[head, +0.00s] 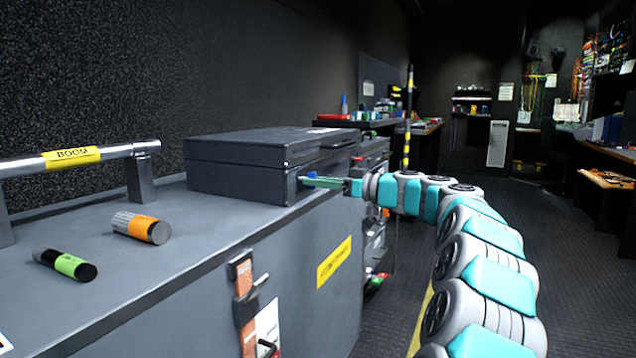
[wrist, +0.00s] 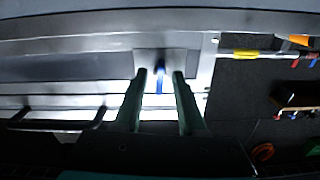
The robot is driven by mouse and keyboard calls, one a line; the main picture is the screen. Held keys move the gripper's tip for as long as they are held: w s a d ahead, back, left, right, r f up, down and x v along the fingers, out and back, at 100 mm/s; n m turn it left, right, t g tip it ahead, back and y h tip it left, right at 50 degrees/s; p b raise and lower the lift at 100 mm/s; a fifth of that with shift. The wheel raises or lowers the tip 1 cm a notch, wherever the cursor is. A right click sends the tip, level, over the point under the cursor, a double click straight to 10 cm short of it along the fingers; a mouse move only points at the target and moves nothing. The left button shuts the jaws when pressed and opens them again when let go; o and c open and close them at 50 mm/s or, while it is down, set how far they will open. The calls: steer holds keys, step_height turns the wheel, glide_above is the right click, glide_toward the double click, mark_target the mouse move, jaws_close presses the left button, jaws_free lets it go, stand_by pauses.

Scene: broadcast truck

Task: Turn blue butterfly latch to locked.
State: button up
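The blue butterfly latch (wrist: 160,80) sits on a small metal plate (wrist: 150,55) on the side of the dark case in the wrist view. A bit of its blue (head: 312,175) shows by my fingers in the head view. The closed dark case (head: 235,180) rests on the grey cabinet. My gripper (wrist: 160,74) is open, with one green finger on each side of the blue latch and a gap to both. In the head view my gripper (head: 312,181) reaches the case's right face. Whether the fingertips touch the plate, I cannot tell.
The grey cabinet top (head: 120,265) holds an orange-banded cylinder (head: 141,227) and a green-banded one (head: 66,264). A metal rail (head: 90,156) labelled BOOM stands at the left. The floor aisle (head: 570,250) to the right of my arm is clear.

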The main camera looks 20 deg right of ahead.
jaws_close()
stand_by(0.3)
stand_by(0.3)
